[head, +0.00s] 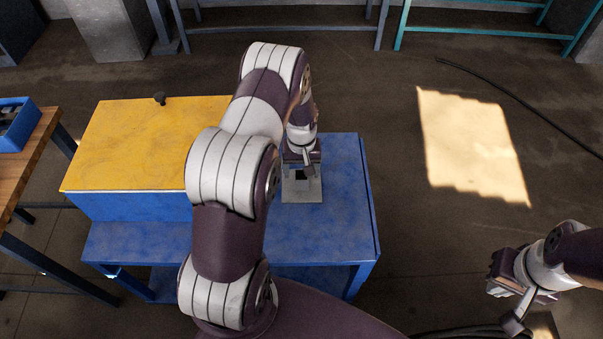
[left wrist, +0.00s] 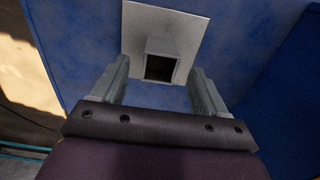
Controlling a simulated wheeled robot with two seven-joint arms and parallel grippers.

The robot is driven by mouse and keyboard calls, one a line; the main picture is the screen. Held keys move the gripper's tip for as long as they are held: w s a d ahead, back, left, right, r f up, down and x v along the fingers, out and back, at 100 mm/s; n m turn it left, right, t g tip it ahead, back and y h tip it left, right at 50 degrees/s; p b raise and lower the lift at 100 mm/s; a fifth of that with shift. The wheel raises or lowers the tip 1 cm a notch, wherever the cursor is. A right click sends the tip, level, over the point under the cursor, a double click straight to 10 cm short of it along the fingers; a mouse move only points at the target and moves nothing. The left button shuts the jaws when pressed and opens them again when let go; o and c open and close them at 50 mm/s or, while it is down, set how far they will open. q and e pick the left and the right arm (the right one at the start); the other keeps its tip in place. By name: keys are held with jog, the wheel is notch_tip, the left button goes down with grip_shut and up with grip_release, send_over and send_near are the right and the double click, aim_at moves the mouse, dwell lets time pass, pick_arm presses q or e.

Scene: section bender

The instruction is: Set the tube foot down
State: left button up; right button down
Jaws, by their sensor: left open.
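The tube foot is a pale grey square plate (head: 308,194) with a short square tube stub. It appears to lie flat on the blue bench top (head: 340,215). In the left wrist view the plate (left wrist: 140,35) lies on the blue surface and the dark-mouthed stub (left wrist: 176,48) faces the camera. My left gripper (head: 301,168) is over the foot and partly hides it. It is open, its two fingers (left wrist: 160,70) on either side of the stub with visible gaps. My right gripper (head: 515,288) is at the lower right, away from the bench; its jaws are unclear.
A yellow-topped blue box (head: 140,140) with a dark knob (head: 160,98) stands left of the foot on the bench. A wooden table (head: 25,150) with a blue bin (head: 15,122) is at far left. A black cable (head: 520,100) lies on the floor at right.

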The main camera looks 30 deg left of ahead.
pick_arm(q)
notch_tip(320, 180, up, 9)
jog(key=s+d+r+m, duration=0.3)
jog(key=s+d+r, duration=0.2)
jog(key=s, duration=0.3)
jog(key=s+d+r+m+t, duration=0.1)
jog(key=s+d+r+m, duration=0.2)
jog(key=s+d+r, duration=0.3)
jog(key=shift+s+d+m, duration=0.3)
jog(key=shift+s+d, duration=0.15)
jog(key=shift+s, duration=0.45)
jog(key=shift+r, duration=0.1)
jog(key=shift+c, duration=0.4)
